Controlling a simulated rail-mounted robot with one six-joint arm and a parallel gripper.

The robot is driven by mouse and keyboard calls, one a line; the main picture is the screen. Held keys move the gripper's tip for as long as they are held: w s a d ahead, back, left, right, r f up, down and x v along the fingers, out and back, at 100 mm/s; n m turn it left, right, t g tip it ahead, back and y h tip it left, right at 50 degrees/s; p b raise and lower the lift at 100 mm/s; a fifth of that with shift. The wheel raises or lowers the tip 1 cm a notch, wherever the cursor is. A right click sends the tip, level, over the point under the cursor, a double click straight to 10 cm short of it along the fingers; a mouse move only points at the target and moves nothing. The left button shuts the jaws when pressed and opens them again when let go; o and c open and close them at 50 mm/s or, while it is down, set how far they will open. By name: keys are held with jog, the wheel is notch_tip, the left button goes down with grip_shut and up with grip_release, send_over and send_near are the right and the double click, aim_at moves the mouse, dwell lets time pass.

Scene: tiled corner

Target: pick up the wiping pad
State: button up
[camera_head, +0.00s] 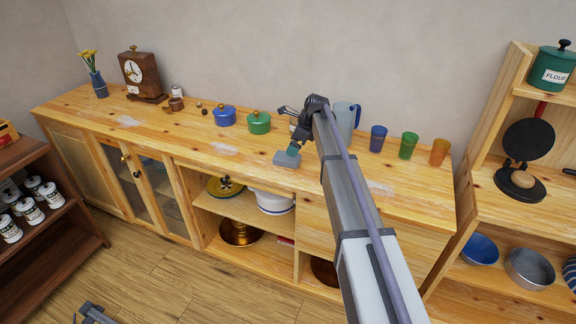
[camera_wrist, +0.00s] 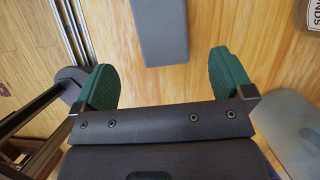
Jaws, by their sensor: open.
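The wiping pad (camera_head: 287,159) is a grey rectangular block lying on the wooden counter, near its front edge in the head view. In the wrist view the pad (camera_wrist: 159,30) is at the top middle, its far end cut off by the frame. My gripper (camera_head: 294,150) is above the counter, close to the pad. In the wrist view my gripper (camera_wrist: 166,75) is open, with its two green fingertips apart and bare wood between them. The pad lies just beyond the fingertips, lined up with the gap. Nothing is held.
On the counter (camera_head: 330,190), a blue pot (camera_head: 225,117) and a green pot (camera_head: 259,122) stand left of my gripper. A pitcher (camera_head: 345,118) and blue (camera_head: 378,138), green (camera_head: 408,145) and orange cups (camera_head: 439,152) stand right. Whitish smudges (camera_head: 223,149) mark the wood.

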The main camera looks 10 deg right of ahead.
aim_at(289, 157)
jog(key=b+x, duration=0.1)
jog(key=x, duration=0.2)
jog(key=shift+d, duration=0.1)
jog(key=b+x, duration=0.4)
jog(key=x, duration=0.1)
jog(key=shift+w+b, duration=0.1)
jog(key=shift+b, duration=0.25)
jog(key=shift+r, duration=0.25)
jog(key=c, duration=1)
